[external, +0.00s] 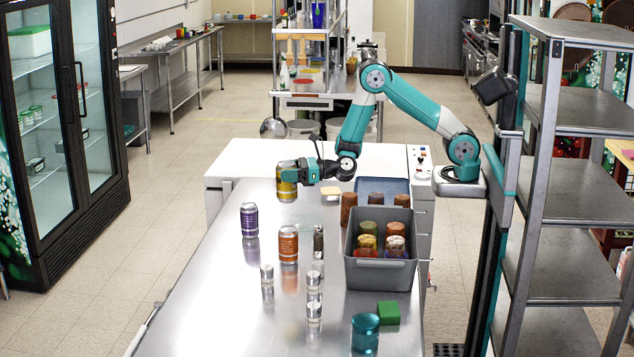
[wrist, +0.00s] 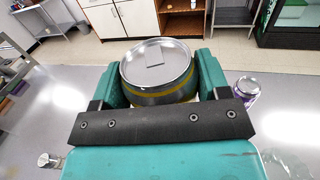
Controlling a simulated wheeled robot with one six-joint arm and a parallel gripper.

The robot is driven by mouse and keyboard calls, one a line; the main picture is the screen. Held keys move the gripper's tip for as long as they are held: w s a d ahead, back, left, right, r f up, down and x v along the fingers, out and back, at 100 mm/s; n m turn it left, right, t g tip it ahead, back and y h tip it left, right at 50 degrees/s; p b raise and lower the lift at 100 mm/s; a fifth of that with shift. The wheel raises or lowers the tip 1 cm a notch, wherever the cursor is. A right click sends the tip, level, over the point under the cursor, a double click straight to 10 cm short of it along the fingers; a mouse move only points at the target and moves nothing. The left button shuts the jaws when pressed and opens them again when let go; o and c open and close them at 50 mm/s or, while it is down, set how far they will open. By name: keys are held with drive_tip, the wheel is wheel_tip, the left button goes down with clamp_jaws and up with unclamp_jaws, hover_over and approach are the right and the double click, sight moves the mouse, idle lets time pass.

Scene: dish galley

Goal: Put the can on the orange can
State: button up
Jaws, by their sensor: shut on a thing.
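The can (external: 286,190), yellowish with a silver top, is at the far left of the steel table. In the wrist view the silver lid of the can (wrist: 157,62) and a yellow band show between the jaws. My gripper (external: 288,172) is shut on it from the side, and the can is upright. I cannot tell whether its base touches the table. The orange can (external: 288,244) stands upright on the table, nearer the external camera, with its top bare and apart from my gripper. It does not show in the wrist view.
A purple can (external: 249,220) stands left of the orange can; it also shows in the wrist view (wrist: 246,90). A dark slim can (external: 318,240) and several small silver pieces stand close by. A grey bin (external: 381,275) with cups, a green block (external: 388,312) and a teal cup (external: 365,332) are to the right.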

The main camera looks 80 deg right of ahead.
sight(288, 200)
wheel_tip(288, 200, down, 10)
drive_tip(key=b, duration=0.8)
drive_tip(key=shift+r, duration=0.4)
drive_tip(key=shift+f, duration=0.2)
drive_tip(key=o, duration=1.1)
drive_tip(key=shift+o, duration=0.2)
